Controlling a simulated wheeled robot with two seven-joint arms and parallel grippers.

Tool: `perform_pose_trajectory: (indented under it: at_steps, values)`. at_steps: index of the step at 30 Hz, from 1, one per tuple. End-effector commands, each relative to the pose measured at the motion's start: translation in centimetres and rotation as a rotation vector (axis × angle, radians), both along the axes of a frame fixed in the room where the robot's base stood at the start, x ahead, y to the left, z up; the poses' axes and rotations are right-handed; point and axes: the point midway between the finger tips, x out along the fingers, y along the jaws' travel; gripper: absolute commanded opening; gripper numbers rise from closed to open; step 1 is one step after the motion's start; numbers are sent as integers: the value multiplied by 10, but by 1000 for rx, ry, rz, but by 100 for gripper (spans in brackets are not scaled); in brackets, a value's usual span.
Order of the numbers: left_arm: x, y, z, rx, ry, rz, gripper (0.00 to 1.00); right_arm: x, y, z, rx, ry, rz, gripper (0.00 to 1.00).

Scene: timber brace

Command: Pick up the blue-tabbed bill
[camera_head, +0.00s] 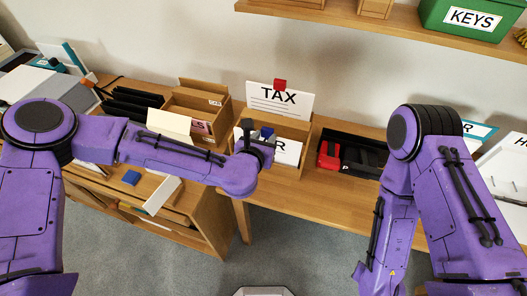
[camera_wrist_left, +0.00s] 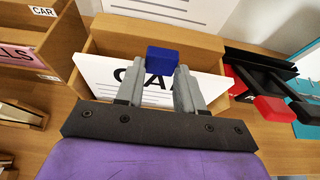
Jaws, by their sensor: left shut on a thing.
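The blue-tabbed bill (camera_head: 287,152) is a white sheet with large black letters, partly hidden by my left gripper. In the left wrist view, the bill (camera_wrist_left: 108,72) shows the letters "CA", with its blue tab (camera_wrist_left: 163,61) at the upper middle. My left gripper (camera_head: 262,140) is shut on the tab, with one grey finger on each side; it also shows in the wrist view (camera_wrist_left: 160,88). The bill is upright at a wooden box (camera_head: 303,131). Its lower edge is hidden, so I cannot tell whether it is lifted. My right gripper is out of view.
A "TAX" sheet (camera_head: 279,99) with a red tab stands behind the bill. A wooden organizer (camera_head: 201,104) with a "CAR" label is left of it.

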Motion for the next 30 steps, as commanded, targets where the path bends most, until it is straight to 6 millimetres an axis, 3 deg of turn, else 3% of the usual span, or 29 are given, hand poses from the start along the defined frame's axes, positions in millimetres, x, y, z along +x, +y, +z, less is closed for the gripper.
perform_pose_trajectory:
  at_steps: [30]
  values:
    - [1, -1, 42, -1, -2, -1, 0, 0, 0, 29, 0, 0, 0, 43]
